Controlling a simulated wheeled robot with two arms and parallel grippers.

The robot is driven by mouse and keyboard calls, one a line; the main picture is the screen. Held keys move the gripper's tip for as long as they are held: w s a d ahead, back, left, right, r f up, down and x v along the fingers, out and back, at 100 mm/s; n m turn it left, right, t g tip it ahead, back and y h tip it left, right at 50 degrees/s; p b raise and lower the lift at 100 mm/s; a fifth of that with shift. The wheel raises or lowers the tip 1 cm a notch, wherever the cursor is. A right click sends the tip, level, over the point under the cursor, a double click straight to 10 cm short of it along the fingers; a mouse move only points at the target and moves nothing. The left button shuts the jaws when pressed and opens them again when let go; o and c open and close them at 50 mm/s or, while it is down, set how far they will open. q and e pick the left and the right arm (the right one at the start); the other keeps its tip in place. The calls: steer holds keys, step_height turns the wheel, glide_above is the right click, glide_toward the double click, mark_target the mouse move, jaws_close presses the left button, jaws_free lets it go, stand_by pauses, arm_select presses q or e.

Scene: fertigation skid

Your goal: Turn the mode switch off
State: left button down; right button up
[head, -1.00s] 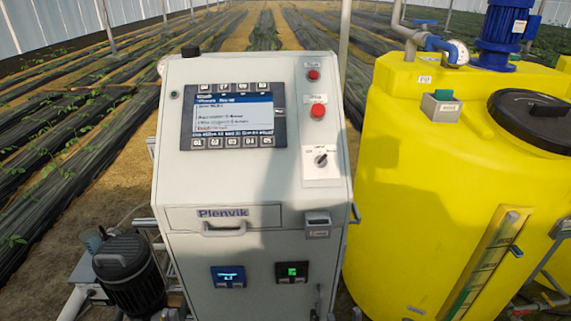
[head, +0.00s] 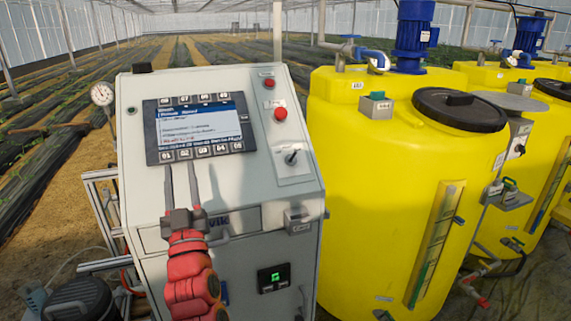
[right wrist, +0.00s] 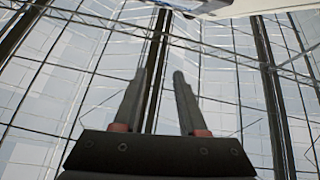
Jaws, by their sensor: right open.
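The mode switch (head: 291,156) is a small dark knob on a white plate at the right of the sloped panel on the white cabinet (head: 150,215). Its pointer tilts, but I cannot read its position label. My right gripper (head: 180,166) is in front of the panel, left of the switch and apart from it, with fingers pointing up below the display. It is open and empty; the right wrist view also shows its two spread fingers (right wrist: 159,80) with nothing between them. The switch is not recognisable in that view. My left gripper is not in view.
Above the switch are a red button (head: 280,114) and a smaller red one (head: 269,83). The display (head: 200,127) with its key rows lies to the left. A drawer handle and a small box (head: 298,219) stick out below. A yellow tank (head: 345,180) stands close on the right.

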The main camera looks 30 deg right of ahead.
steer(key=s+d+m+g+h+b, duration=0.1)
steer(key=s+d+m+g+h, duration=0.3)
steer(key=d+m+g+h, duration=0.45)
steer(key=m+g+y, duration=0.1)
steer(key=m+g, duration=0.3)
steer(key=m, duration=0.2)
glide_toward(293, 156)
steer(key=shift+n, duration=0.25)
steer(key=p+x, duration=0.3)
steer(key=x, duration=0.7)
steer(key=shift+d+p, duration=0.2)
steer(key=shift+p, duration=0.1)
steer(key=shift+w+d, duration=0.2)
steer(key=shift+w, duration=0.1)
steer(key=shift+c, duration=0.3)
jaws_close()
